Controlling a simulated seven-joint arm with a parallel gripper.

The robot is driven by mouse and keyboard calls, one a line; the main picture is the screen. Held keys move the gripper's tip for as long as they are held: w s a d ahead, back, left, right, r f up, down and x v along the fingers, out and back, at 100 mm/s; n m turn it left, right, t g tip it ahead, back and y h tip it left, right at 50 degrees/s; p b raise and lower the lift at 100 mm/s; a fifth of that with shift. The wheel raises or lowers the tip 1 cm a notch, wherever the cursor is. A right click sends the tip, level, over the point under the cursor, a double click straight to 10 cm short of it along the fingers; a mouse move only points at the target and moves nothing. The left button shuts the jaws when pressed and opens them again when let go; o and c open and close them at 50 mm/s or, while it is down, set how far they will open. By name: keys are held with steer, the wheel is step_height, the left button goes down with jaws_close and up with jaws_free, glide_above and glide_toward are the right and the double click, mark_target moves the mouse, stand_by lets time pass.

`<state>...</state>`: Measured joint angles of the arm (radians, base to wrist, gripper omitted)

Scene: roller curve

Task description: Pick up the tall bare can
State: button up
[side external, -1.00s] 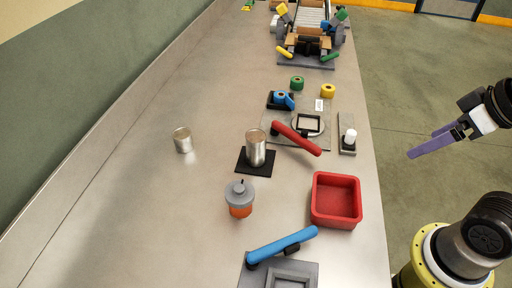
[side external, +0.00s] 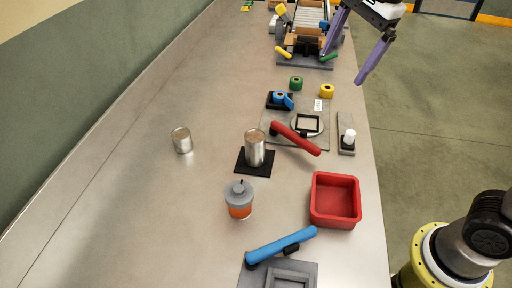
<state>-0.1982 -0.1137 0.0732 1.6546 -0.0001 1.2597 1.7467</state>
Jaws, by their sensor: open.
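A tall bare metal can (side external: 255,149) stands upright on a small black mat (side external: 244,168) near the middle of the bench. A shorter bare metal can (side external: 182,141) stands to its left, directly on the bench. My gripper (side external: 347,66) is at the upper right with its two purple fingers spread apart and nothing between them. It is in the air, well away from both cans, and it overlaps part of the roller device in the picture.
A device with a red handle (side external: 297,138) stands close right of the tall can. An orange jar with a grey lid (side external: 239,199), a red tray (side external: 335,221) and a blue-handled device (side external: 281,246) are nearer. Tape rolls and the roller device (side external: 309,43) are farther back. The left bench is mostly clear.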

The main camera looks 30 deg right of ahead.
steer(key=w+a+f+m+g, duration=0.1)
steer(key=w+a+f, duration=0.2)
steer(key=w+a, duration=0.25)
steer(key=g, duration=0.2)
glide_above(259, 136)
steer(key=shift+n+h, duration=0.3)
steer(key=shift+n, duration=0.1)
step_height(259, 136, down, 10)
steer(key=shift+s+r, duration=0.1)
step_height(259, 136, down, 7)
steer(key=shift+r, duration=0.1)
steer(key=shift+w+a+f, duration=0.1)
steer(key=shift+w+f, duration=0.05)
steer(key=shift+f, duration=0.85)
steer(key=shift+w+a+f, duration=0.1)
steer(key=shift+w+f, duration=0.05)
steer(key=shift+f, duration=0.8)
steer(key=shift+w+a+f, duration=0.1)
steer(key=shift+w+f, duration=0.05)
steer(key=shift+f, duration=0.85)
jaws_close()
